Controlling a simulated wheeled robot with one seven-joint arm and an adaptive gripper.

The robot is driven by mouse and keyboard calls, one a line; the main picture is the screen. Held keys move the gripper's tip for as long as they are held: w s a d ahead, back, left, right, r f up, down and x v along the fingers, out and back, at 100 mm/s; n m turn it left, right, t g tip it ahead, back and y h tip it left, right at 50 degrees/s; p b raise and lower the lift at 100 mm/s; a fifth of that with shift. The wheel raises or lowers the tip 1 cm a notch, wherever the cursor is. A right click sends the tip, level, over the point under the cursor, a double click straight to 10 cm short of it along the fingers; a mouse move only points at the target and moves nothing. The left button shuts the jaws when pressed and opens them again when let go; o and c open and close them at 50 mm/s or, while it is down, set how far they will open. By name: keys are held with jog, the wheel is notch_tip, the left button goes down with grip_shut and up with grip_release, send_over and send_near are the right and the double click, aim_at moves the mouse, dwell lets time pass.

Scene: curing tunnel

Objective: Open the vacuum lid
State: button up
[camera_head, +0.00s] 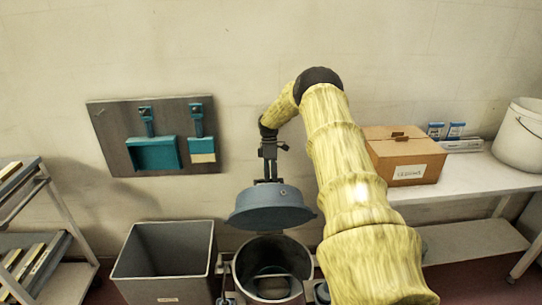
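The vacuum lid (270,210) is a round blue-grey cover. It sits above the vacuum's open drum (243,270), with a gap at the front through which the drum's dark inside shows. I cannot tell whether the lid still joins the drum at a hinge. My gripper (268,178) points down at the top of the lid, and its fingertips meet or overlap the lid's upper edge in this view. The fingers look close together, but their tips and any handle between them are too small to make out.
A grey open bin (166,254) stands just left of the drum. A bench (465,184) on the right carries a cardboard box (405,161) and a white bucket (518,138). A shelf rack (72,240) is at far left. A tool board (118,160) hangs on the wall.

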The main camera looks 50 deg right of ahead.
notch_tip(320, 180, up, 10)
jog(key=shift+d+f, duration=0.2)
dwell(0.5)
jog(key=shift+s, duration=0.1)
jog(key=shift+r, duration=0.1)
